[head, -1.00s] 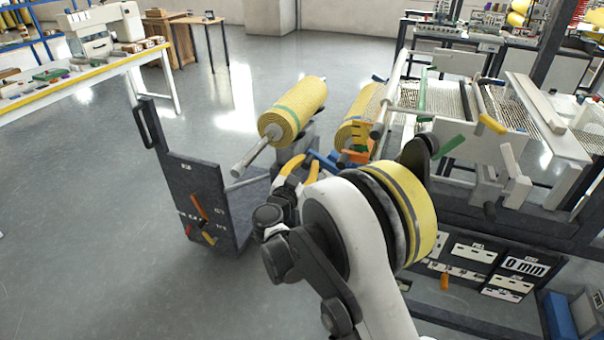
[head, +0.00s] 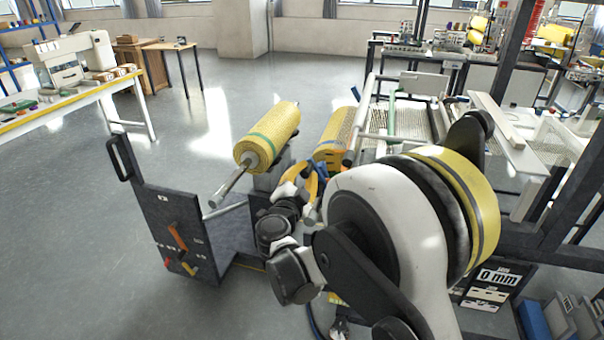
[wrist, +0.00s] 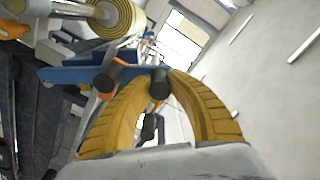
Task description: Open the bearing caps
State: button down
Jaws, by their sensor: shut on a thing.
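My gripper (wrist: 158,78) has two curved yellow fingers. In the wrist view their tips close on a short dark knob (wrist: 160,88) at the blue bearing cap (wrist: 72,75). A second dark knob (wrist: 108,76) with an orange part behind it stands just left of the fingers. In the head view my gripper (head: 311,186) is beside the blue part (head: 323,171), near the machine's yellow roll (head: 330,140); my arm hides much of this area. Whether the cap is raised cannot be told.
A dark cart (head: 172,225) at the left carries a yellow mesh roll (head: 268,138) on a metal shaft (head: 230,188). The machine frame (head: 545,235) stands at the right, partly behind my arm. The grey floor (head: 70,210) is clear at the left.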

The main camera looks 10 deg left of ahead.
jog(key=shift+d+r, duration=0.1)
jog(key=c, duration=1.2)
grip_release()
jog(key=s, duration=0.8)
jog(key=s+a, duration=0.1)
jog(key=s, duration=0.3)
jog(key=shift+d, duration=0.1)
